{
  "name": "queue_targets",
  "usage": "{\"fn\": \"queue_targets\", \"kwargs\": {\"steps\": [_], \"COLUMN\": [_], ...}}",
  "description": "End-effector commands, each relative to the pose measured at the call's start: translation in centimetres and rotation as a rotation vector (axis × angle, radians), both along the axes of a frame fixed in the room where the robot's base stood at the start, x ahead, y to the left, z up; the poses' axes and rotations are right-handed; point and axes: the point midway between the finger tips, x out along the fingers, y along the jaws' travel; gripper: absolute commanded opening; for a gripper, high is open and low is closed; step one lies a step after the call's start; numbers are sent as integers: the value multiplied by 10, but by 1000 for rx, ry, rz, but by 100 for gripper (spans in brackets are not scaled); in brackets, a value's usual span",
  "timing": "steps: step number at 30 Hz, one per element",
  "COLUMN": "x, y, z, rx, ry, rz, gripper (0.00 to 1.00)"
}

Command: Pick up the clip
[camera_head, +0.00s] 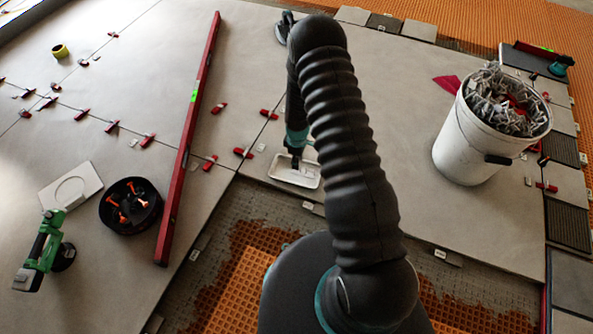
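My gripper (295,162) points down at a shallow white tray (308,183) on the large tile in the middle. The gripper is small and dark here, partly hidden by my arm, and I cannot tell whether its fingers are open or hold anything. A clip inside the tray cannot be made out clearly. Small pale clips show at tile edges, one at the front edge (440,254) and one just left of the tray (260,147). A white bucket (465,145) at the right is heaped with many pale clips (505,100) and a little red.
A long red level (188,150) lies left of the tray. Red wedges (243,153) sit along the joints. A black bowl (110,218), a green power tool (40,255) and a white plate (55,195) lie at left. Orange matting (250,285) is exposed in front.

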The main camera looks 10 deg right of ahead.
Motion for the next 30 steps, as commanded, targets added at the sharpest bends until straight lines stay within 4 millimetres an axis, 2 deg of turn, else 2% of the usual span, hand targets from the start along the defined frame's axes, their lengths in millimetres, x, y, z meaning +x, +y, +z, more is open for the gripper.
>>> {"fn": "queue_targets", "kwargs": {"steps": [5, 15, 24, 26, 28, 29, 30], "x": [1, 5, 6, 6, 6, 6, 6], "y": [0, 2, 2, 2, 2, 2, 2], "z": [-11, -52, -56, -56, -56, -56, -56], "rx": [0, 0, 0, 0, 0, 0, 0], "ry": [0, 2, 0, 0, 0, 0, 0], "rz": [-1, -2, -2, -2, -2, -2, -2], "gripper": [34, 34, 34, 22, 4, 0, 0]}}
